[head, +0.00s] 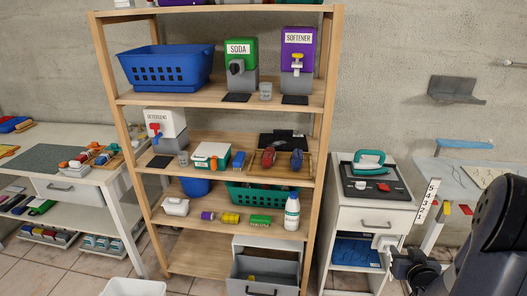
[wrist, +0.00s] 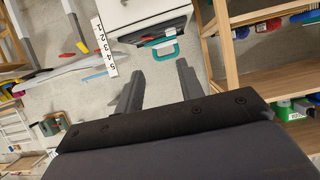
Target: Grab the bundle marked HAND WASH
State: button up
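I cannot read a HAND WASH mark on anything in either view. A red bundle (head: 268,157) and a dark blue bundle with some red (head: 296,160) lie in a wooden tray (head: 283,173) on the middle shelf, in the head view; any marks on them are too small to read. My gripper (wrist: 160,68) is open and empty in the wrist view, its two fingers spread apart. In the head view my arm is at the lower right, away from the shelves and in front of the white cabinet's right side.
The wooden shelf unit (head: 328,130) holds a blue basket (head: 168,72), dispensers marked SODA (head: 240,65) and SOFTENER (head: 298,55), and a green basket (head: 238,193). A white cabinet (head: 362,213) with a green iron (head: 368,160) stands right of it. Floor in front is partly clear.

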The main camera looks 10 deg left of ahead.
aim_at(268, 157)
jog(key=i+j, duration=0.25)
jog(key=j, duration=0.15)
jog(key=i+j, duration=0.25)
jog(key=j, duration=0.15)
jog(key=i+j, duration=0.2)
jog(key=j, duration=0.2)
jog(key=i+j+z, duration=0.1)
jog(key=i+j, duration=0.15)
jog(key=j, duration=0.15)
jog(key=i+j, duration=0.25)
jog(key=j, duration=0.15)
jog(key=i+j, duration=0.2)
jog(key=j, duration=0.2)
